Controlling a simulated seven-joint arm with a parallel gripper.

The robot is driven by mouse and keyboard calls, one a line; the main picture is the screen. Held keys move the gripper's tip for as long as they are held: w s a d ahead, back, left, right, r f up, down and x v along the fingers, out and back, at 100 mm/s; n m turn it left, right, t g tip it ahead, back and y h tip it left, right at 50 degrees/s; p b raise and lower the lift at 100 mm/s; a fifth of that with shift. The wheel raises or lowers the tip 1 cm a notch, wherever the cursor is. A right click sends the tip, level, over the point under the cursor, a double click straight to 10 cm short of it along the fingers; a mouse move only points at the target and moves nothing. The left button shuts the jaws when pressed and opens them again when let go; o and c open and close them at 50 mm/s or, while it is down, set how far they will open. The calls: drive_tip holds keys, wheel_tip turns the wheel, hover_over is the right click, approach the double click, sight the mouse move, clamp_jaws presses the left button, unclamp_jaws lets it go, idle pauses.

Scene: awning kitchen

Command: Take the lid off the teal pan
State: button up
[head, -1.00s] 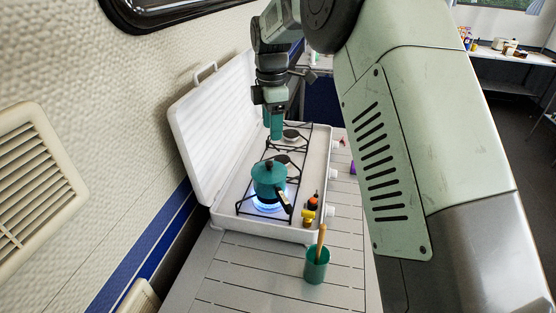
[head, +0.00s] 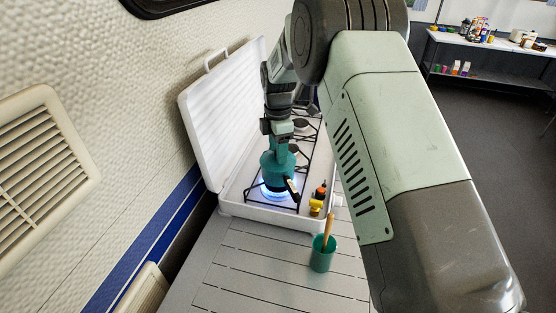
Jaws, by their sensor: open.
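The teal pan (head: 281,182) sits on the near burner of the white camping stove, over a lit blue flame. Its dark handle (head: 292,189) points to the lower right. The teal lid (head: 270,161) is on the pan, partly hidden by my gripper. My gripper (head: 281,155) points down right at the top of the lid, with its teal fingers around or just above the lid's knob. The fingers are open. The knob itself is hidden, and I cannot tell whether the fingers touch it.
The stove's raised white cover (head: 225,110) stands on the left by the wall. Small yellow (head: 316,207) and orange-black (head: 320,192) items are right of the pan. A green cup (head: 322,255) with a wooden utensil stands in front on the slatted table (head: 250,270). The rear burners are empty.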

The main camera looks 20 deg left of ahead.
drive_tip(key=shift+f, duration=0.25)
clamp_jaws()
drive_tip(key=shift+r, duration=0.1)
